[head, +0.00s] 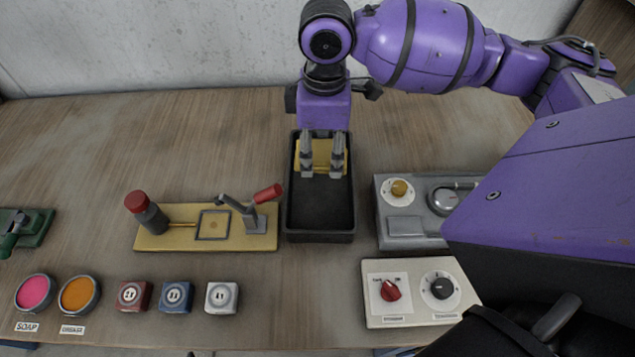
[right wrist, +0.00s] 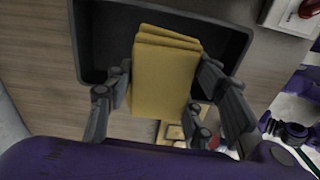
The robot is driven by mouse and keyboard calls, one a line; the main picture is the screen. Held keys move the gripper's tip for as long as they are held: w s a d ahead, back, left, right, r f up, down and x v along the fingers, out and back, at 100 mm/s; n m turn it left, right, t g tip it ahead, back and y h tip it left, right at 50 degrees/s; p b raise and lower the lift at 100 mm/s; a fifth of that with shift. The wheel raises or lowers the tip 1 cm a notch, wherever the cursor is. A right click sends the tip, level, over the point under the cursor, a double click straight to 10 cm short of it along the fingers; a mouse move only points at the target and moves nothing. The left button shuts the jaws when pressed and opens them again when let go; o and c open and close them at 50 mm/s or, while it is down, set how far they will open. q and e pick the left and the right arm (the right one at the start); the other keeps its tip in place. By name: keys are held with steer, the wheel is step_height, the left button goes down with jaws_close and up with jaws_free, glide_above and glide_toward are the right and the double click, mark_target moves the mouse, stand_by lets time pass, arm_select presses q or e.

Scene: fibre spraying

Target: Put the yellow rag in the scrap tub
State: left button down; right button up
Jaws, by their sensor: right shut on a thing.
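My right gripper (head: 322,172) is shut on the folded yellow rag (head: 321,152). It holds the rag over the far end of the black scrap tub (head: 320,237). In the right wrist view the rag (right wrist: 165,78) is a folded stack between the fingers (right wrist: 170,108), with the tub (right wrist: 88,50) behind it. I cannot tell whether the rag touches the tub's floor. The near part of the tub looks empty. My left gripper is not in view.
Left of the tub is a yellow board (head: 180,239) with a red-handled lever (head: 262,195). Right of it is a grey panel (head: 408,240) with knobs. A pale two-knob box (head: 415,315), small cubes (head: 176,296) and round pots (head: 79,294) line the front. Bare table (head: 150,140) lies behind.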

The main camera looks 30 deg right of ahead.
mark_target(321, 189)
step_height(321, 189, down, 10)
steer(key=shift+r+b, duration=0.1)
steer(key=shift+b, duration=0.2)
stand_by(0.3)
steer(key=o, duration=1.1)
steer(key=shift+f, duration=0.2)
step_height(321, 189, up, 12)
steer(key=shift+d+r+p, duration=0.1)
steer(key=shift+r+p, duration=0.05)
steer(key=shift+p, duration=0.35)
